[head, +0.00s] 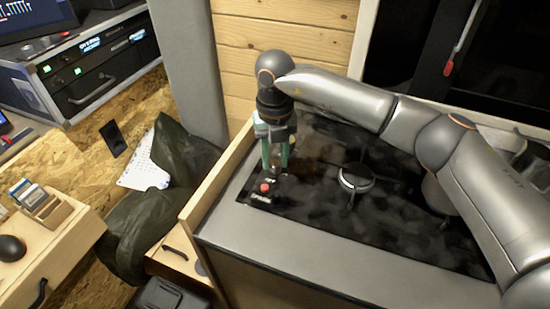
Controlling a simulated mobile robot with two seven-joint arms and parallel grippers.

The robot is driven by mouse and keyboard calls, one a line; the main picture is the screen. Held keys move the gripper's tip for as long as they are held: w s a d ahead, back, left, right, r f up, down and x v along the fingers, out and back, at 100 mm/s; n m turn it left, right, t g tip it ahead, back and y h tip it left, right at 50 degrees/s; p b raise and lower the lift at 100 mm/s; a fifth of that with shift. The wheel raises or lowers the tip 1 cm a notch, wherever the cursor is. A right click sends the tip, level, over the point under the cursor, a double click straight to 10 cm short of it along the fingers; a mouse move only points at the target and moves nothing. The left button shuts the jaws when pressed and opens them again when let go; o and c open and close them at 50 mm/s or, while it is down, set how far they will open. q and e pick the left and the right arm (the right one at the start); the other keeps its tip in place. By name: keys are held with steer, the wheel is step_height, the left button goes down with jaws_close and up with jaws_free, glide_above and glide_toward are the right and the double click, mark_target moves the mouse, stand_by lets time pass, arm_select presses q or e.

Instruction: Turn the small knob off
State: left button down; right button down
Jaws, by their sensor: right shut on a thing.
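The stove's control panel (262,190) is at the left end of the black cooktop (320,190). My right gripper (276,168) points down over this panel, with its greenish fingers closed around the small knob. The fingers mostly hide the knob, so I cannot tell its turn angle. A red-topped control (265,188) shows just in front of the fingertips, not between them. My left gripper is not in view.
A round burner (356,178) sits on the cooktop right of my gripper. A wooden edge (218,172) borders the counter on the left. A dark green cloth (150,215) lies beyond it. My right arm spans the cooktop's back and right.

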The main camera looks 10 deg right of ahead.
mark_target(275, 163)
steer(key=shift+w+r+m, duration=0.1)
steer(key=shift+m, duration=1.8)
steer(key=c, duration=0.6)
jaws_free()
steer(key=shift+o, duration=0.2)
step_height(275, 163, up, 12)
steer(key=b, duration=0.1)
steer(key=shift+r, duration=0.2)
